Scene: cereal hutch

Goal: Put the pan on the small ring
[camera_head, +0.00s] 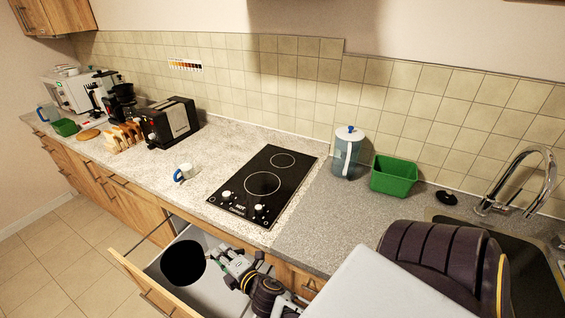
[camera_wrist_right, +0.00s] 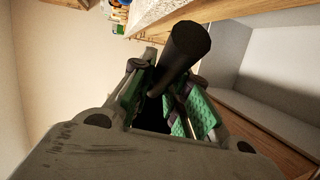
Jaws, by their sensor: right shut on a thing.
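The black round pan (camera_head: 183,262) is at the open drawer below the counter; I cannot tell whether it rests in the drawer or hangs just above it. My right gripper (camera_head: 222,263) is beside the pan, to its right. In the right wrist view my right gripper (camera_wrist_right: 165,100) is shut on the pan's dark handle (camera_wrist_right: 188,45), whose end sticks out past the green fingers. The small ring (camera_head: 283,160) is the rear circle on the black cooktop and is bare. My left gripper is not in view.
The larger ring (camera_head: 262,184) in front is also bare. The open drawer (camera_head: 150,287) juts out below the counter. A mug (camera_head: 186,171) stands left of the cooktop. A pitcher (camera_head: 347,155) and a green bin (camera_head: 394,177) stand to its right.

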